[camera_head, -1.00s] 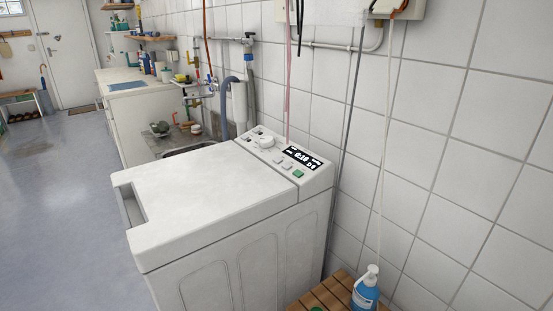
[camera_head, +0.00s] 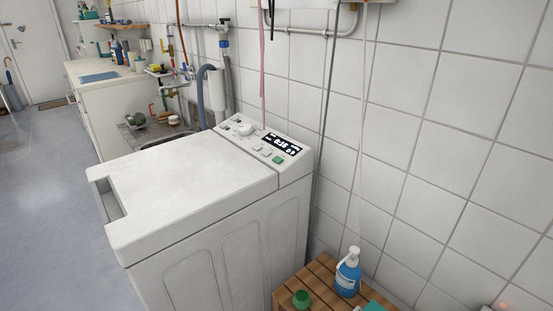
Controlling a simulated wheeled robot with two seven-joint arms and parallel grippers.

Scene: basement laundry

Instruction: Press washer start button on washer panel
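The white top-loading washer (camera_head: 190,185) stands against the tiled wall in the middle of the head view, its lid shut. Its control panel (camera_head: 293,165) lies along the back edge of the top. The panel has a round white knob (camera_head: 246,129), a lit dark display (camera_head: 282,144), small grey buttons (camera_head: 262,151) and a green button (camera_head: 278,160) near its right end. Nothing covers the panel. Neither of my grippers is in view.
A slatted wooden stand (camera_head: 316,278) at the washer's right holds a blue pump bottle (camera_head: 347,272) and a green cap-like item (camera_head: 301,299). A sink and counter (camera_head: 112,100) stand behind left. Hoses and pipes (camera_head: 204,90) run down the wall. The floor (camera_head: 50,200) at left is clear.

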